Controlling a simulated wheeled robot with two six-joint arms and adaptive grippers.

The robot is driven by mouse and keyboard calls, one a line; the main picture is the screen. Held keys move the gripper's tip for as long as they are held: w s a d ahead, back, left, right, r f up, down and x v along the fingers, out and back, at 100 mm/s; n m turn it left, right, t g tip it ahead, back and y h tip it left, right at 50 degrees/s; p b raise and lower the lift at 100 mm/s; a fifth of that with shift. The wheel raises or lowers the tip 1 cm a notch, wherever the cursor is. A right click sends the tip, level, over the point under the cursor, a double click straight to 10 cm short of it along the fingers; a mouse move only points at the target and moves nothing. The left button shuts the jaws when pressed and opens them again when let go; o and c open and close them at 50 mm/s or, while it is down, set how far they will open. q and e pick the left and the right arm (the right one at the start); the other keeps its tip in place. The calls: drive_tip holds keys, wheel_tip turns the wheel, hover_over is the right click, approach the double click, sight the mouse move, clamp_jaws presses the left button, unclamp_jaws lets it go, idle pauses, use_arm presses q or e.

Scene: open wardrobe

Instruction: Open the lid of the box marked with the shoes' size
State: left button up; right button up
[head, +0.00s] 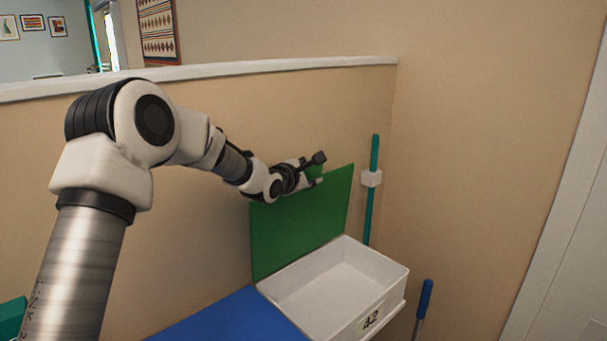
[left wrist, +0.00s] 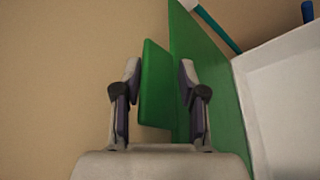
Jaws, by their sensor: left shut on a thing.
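The white box (head: 392,293) with a label reading 42 stands at the lower right of the head view, its empty inside showing. Its green lid (head: 303,225) stands upright along the box's left side, swung up from the opening. My left gripper (head: 316,170) is at the lid's top edge, shut on the green tab (left wrist: 155,85) that sticks out from the lid. In the left wrist view the tab is between the two fingers, with the lid panel (left wrist: 210,65) just right of it and the white box (left wrist: 285,95) beyond. My right gripper is in neither view.
A blue surface (head: 235,318) lies left of the box. A teal pole with a white block (head: 372,178) stands behind the box, by the wall corner. A blue-handled tool (head: 424,298) stands right of the box. A low beige wall (head: 215,240) runs behind the lid.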

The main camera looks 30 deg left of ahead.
use_arm(q)
drive_tip(key=v, duration=1.2)
drive_tip(key=shift+w+a, duration=0.1)
